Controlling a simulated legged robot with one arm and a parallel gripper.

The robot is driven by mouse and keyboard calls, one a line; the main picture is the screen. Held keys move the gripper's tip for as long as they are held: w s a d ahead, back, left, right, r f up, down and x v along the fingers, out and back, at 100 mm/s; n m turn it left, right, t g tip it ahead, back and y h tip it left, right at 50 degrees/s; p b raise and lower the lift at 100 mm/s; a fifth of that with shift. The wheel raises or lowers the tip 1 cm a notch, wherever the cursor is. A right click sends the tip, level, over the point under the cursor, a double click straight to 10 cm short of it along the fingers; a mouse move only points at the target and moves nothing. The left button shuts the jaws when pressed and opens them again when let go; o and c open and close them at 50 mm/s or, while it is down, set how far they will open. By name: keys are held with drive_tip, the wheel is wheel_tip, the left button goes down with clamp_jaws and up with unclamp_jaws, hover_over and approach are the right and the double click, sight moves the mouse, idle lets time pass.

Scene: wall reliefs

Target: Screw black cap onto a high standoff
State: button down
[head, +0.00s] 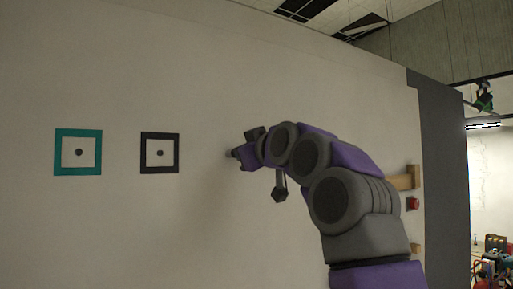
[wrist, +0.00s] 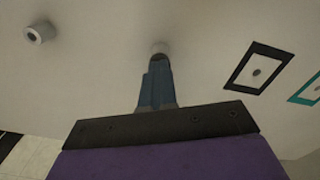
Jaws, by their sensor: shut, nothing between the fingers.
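My gripper (head: 235,153) reaches to the wall, right of the two square frames. In the wrist view its blue fingers (wrist: 158,75) are shut, with no cap seen between them. Their tips are at a small pale round standoff (wrist: 160,47) on the wall; I cannot tell whether they touch it. Another pale standoff (wrist: 38,32) with a grey end sticks out at upper left, apart from the gripper. A small dark round spot (head: 160,153) sits inside the black frame (head: 145,154). I cannot tell whether it is a cap. No separate black cap is clearly visible.
A teal frame (head: 59,152) with a dark round spot (head: 78,152) is on the wall at far left. A red piece (head: 412,204) and a wooden block (head: 413,177) are on the wall right of my arm. The wall between black frame and gripper is bare.

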drive_tip(key=m, duration=0.1)
drive_tip(key=m+p, duration=0.1)
drive_tip(key=m, duration=0.1)
drive_tip(key=shift+w+a+f+m, duration=0.15)
drive_tip(key=shift+w+a+m, duration=0.1)
drive_tip(key=shift+m, duration=0.15)
drive_tip(key=shift+s, duration=0.1)
drive_tip(key=shift+d+r+m+p, duration=0.1)
drive_tip(key=shift+r+m+p, duration=0.05)
drive_tip(key=shift+m+p, duration=1.05)
drive_tip(key=shift+r+m+p, duration=0.15)
drive_tip(key=shift+m+p, duration=0.7)
drive_tip(key=shift+m, duration=0.55)
